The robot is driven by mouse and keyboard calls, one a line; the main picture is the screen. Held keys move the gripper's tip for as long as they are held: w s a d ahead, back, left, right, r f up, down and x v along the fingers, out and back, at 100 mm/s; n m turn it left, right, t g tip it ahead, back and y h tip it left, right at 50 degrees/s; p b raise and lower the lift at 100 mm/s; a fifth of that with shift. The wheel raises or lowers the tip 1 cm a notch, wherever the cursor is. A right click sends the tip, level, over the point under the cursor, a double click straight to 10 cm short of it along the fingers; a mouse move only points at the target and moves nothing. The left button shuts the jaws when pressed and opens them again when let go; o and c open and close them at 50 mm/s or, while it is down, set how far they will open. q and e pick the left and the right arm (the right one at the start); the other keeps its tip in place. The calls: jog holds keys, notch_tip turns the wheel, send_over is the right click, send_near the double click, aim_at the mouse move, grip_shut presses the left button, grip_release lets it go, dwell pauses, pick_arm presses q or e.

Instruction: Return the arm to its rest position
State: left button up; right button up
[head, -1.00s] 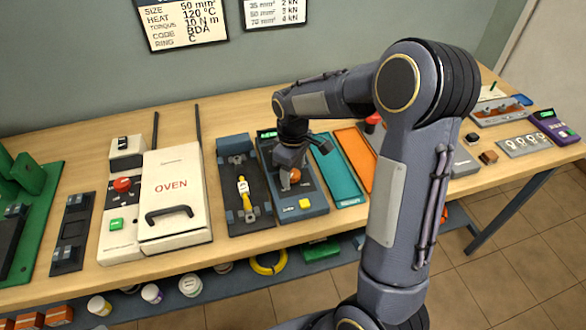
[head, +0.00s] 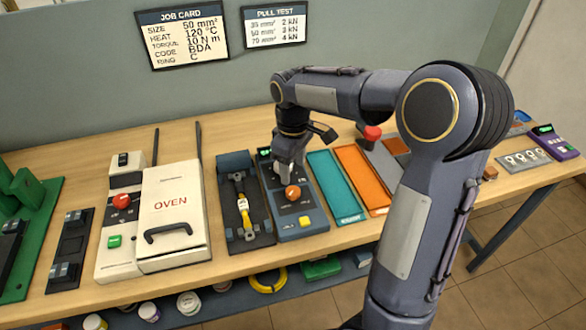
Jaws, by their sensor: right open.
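My right arm comes in from the lower right and reaches over the bench. My right gripper (head: 291,180) points down above the blue-grey device (head: 306,222), just behind its orange knob (head: 292,193). The jaws are open and look empty; whether they touch the device I cannot tell. My left gripper is not in view.
Left of the device lies a dark fixture (head: 247,232) with a yellow-banded cable piece (head: 243,207). The white oven (head: 172,202) stands further left. Teal (head: 334,188) and orange (head: 364,181) trays lie to the right. Above the gripper is free room up to the wall.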

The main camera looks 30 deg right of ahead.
dwell(0.3)
jog(key=s+a+r+m+t+y, duration=0.1)
jog(key=s+a+m+t+y, duration=0.1)
jog(key=s, duration=0.9)
jog(key=s+a+r+m+t+y, duration=0.1)
jog(key=s+a+m+t, duration=0.2)
jog(key=s, duration=0.8)
jog(key=a+m, duration=0.2)
jog(key=shift+s+a+r+m+t+y, duration=0.15)
jog(key=shift+s+m+t+y, duration=0.15)
jog(key=shift+m+y, duration=0.1)
